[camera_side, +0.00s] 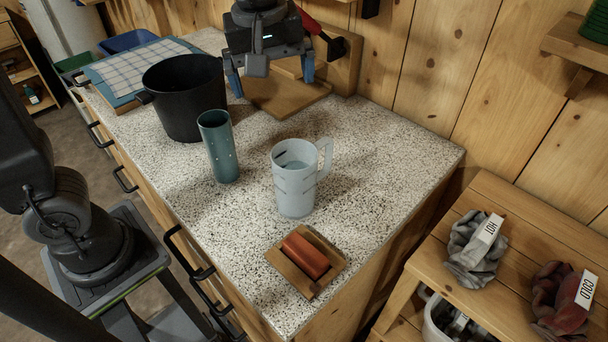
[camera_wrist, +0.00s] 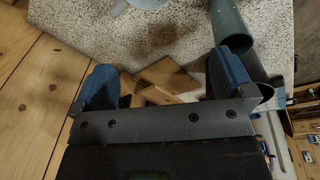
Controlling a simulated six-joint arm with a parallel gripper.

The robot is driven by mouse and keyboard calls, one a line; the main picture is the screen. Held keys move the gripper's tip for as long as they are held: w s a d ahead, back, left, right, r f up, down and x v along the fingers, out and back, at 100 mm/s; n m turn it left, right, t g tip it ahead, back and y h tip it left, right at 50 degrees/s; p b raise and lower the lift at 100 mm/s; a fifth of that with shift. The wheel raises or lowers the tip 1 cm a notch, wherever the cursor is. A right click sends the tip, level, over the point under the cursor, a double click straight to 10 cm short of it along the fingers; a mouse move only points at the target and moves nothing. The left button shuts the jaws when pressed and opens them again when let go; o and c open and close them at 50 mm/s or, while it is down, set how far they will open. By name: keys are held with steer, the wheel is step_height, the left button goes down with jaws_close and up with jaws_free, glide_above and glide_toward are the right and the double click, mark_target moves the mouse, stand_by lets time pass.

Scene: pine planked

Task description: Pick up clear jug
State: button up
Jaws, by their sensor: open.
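The clear jug (camera_side: 296,180) stands upright on the speckled counter, right of the teal cylinder, with its handle toward the upper right in the side view. In the wrist view only part of the jug (camera_wrist: 147,4) shows at the top edge. My gripper (camera_side: 270,80) is open and empty above the wooden board at the back of the counter, well apart from the jug. Its two blue fingers (camera_wrist: 165,85) are spread wide in the wrist view.
A teal cylinder (camera_side: 219,148) stands left of the jug, with a black pot (camera_side: 186,100) behind it. A wooden tray (camera_side: 327,243) with a red block (camera_side: 305,256) lies in front. A wooden board (camera_side: 285,95) lies beneath my gripper. The counter right of the jug is clear.

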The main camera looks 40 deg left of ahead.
mark_target(322, 141)
steer(key=w+d+f+n+g+y, duration=0.1)
steer(key=w+d+f+n+g, duration=0.15)
steer(key=w+d+n, duration=0.35)
steer(key=shift+t, duration=0.35)
steer(key=f, duration=0.5)
steer(key=a+f, duration=0.1)
steer(key=f, duration=0.2)
steer(key=shift+w+f, duration=0.15)
steer(key=shift+f, duration=0.2)
steer(key=shift+w+a+f, duration=0.1)
steer(key=shift+a+f, duration=0.1)
steer(key=shift+f, duration=1.15)
steer(key=shift+w+a+f, duration=0.1)
steer(key=shift+a+f, duration=0.1)
steer(key=shift+f, duration=1.1)
steer(key=shift+c, duration=0.2)
steer(key=c, duration=1.3)
steer(key=shift+r, duration=0.25)
